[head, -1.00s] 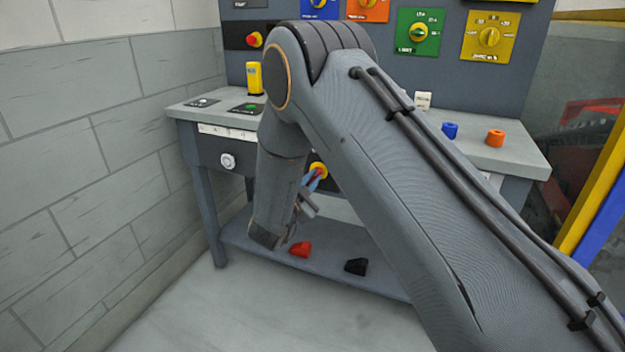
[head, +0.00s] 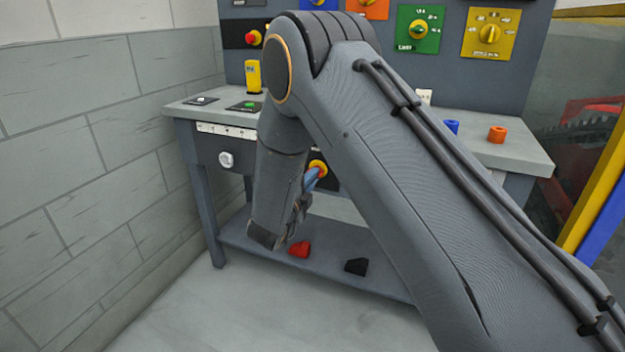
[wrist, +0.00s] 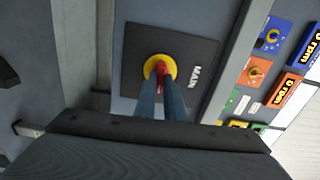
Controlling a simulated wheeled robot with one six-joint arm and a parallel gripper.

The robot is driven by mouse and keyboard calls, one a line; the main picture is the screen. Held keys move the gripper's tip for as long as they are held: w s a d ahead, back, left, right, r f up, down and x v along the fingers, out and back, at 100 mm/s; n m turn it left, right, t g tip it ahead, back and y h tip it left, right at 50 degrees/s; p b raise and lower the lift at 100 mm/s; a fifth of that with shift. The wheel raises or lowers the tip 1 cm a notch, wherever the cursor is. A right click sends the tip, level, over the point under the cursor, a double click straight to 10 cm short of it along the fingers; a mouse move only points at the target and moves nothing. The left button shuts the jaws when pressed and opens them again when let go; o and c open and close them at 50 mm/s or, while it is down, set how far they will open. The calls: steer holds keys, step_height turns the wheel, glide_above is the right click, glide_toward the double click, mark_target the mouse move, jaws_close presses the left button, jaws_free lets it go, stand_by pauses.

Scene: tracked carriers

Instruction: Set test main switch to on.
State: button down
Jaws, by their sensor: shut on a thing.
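The main switch is a yellow disc with a red handle (wrist: 162,69) on a black plate (wrist: 190,50) marked MAIN, in the wrist view. In the head view its yellow disc (head: 318,166) shows under the bench top, partly hidden by my arm. My gripper (wrist: 162,84) has its two blue fingers shut on the red handle, one on each side. In the head view my gripper (head: 312,179) reaches the switch from below left. The handle's exact angle and any on/off marks cannot be made out.
A white knob (head: 226,159) is on the bench front at left. A lower shelf (head: 330,262) carries a red block (head: 300,249) and a black block (head: 356,266). A brick wall (head: 90,180) stands close at left. Coloured dial panels (head: 420,30) are above the bench.

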steer(key=shift+m, duration=0.3)
steer(key=c, duration=1.8)
jaws_free()
steer(key=shift+c, duration=0.2)
steer(key=shift+s, duration=0.15)
steer(key=v, duration=0.7)
steer(key=shift+s, duration=0.3)
steer(key=shift+a, duration=0.1)
